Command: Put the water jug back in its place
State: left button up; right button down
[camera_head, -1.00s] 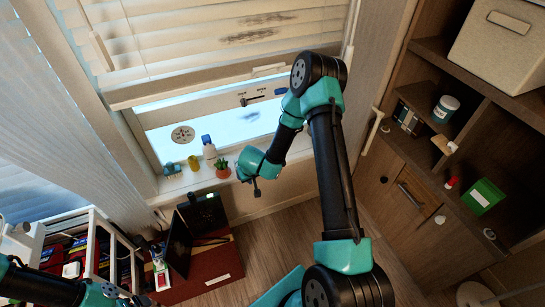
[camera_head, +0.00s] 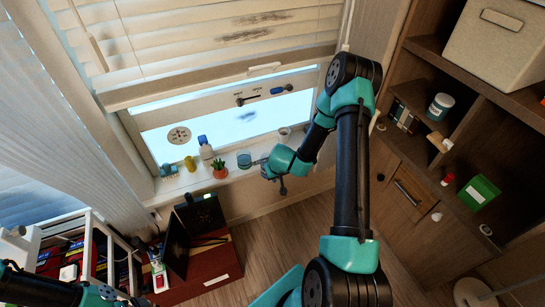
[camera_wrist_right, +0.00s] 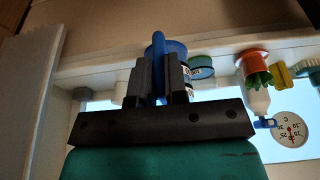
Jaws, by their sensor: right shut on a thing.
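My right gripper (camera_wrist_right: 160,82) is shut on a blue upright part, which I take for the handle of the water jug (camera_wrist_right: 159,52). Dark marks on white show beside it; the rest of the jug is hidden behind the fingers. In the head view my right gripper (camera_head: 264,168) is at the window sill (camera_head: 228,172), just right of a teal can (camera_head: 244,160). The jug is hardly visible there, and I cannot tell whether it touches the sill. My left arm is at the lower left edge; its gripper jaws are not clear.
A white cup (camera_head: 284,135) stands on the sill to the right. A wooden shelf unit (camera_head: 415,150) is at right.

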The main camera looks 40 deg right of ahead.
jog(key=w+d+f, duration=0.1)
jog(key=w+d, duration=0.9)
jog(key=w, duration=0.1)
jog(key=shift+w+f, duration=0.2)
jog(key=shift+w, duration=0.05)
jog(key=shift+d, duration=0.1)
jog(key=shift+f, duration=1.75)
jog(key=shift+f, duration=0.1)
jog(key=c, duration=1.1)
grip_release()
jog(key=shift+c, duration=0.2)
jog(key=v, duration=1.2)
